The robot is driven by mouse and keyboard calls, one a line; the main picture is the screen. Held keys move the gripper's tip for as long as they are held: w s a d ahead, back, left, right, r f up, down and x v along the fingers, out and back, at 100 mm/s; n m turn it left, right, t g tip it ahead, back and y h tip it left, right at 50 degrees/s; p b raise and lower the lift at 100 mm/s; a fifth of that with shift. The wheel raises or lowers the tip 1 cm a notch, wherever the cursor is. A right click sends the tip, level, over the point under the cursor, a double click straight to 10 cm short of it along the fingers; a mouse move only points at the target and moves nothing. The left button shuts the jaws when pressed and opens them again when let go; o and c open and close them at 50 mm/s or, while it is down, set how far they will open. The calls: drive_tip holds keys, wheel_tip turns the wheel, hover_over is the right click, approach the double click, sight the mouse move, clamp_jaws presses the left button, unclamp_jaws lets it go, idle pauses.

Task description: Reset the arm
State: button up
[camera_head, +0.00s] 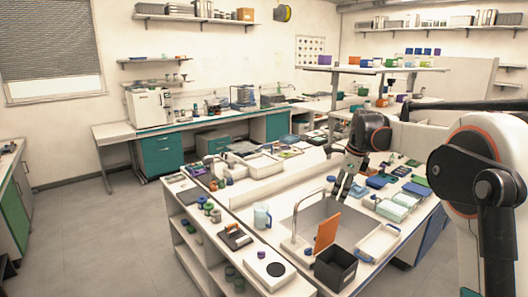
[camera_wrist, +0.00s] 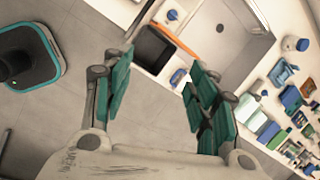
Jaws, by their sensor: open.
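My gripper (camera_head: 345,178) hangs from my arm above the sink side of the central bench in the head view. In the wrist view my gripper (camera_wrist: 157,72) is open, its green-padded fingers spread wide with nothing between them. My arm (camera_head: 480,185) reaches in from the right edge of the head view, with a dark joint above the gripper. The sink (camera_head: 330,215) lies below and around the gripper in the picture; the exact height gap cannot be told.
An orange board (camera_head: 327,233) stands upright by a black bin (camera_head: 336,267) and a white tray (camera_head: 377,243). A tall faucet (camera_head: 294,222) and a blue mug (camera_head: 262,216) stand left of the sink. The floor (camera_head: 110,240) at left is clear.

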drive_tip(key=s+a+r+n+t+b, duration=0.1)
drive_tip(key=s+a+r+n, duration=0.1)
drive_tip(key=s+n, duration=0.65)
drive_tip(key=s+a+r+n+t+b, duration=0.1)
drive_tip(key=s+a+n+b, duration=0.15)
drive_tip(key=s, duration=1.05)
drive_tip(key=s+f+n, duration=0.4)
drive_tip(key=s, duration=0.3)
drive_tip(key=s+a+f+n+t+b, duration=0.1)
drive_tip(key=s+f+n, duration=0.3)
drive_tip(key=s, duration=0.2)
drive_tip(key=s+a+f+n+t+h+b, duration=0.1)
drive_tip(key=s+f+n, duration=0.2)
drive_tip(key=s, duration=0.4)
drive_tip(key=shift+s+f+n, duration=0.35)
drive_tip(key=shift+f+n, duration=0.05)
drive_tip(key=shift+n, duration=0.3)
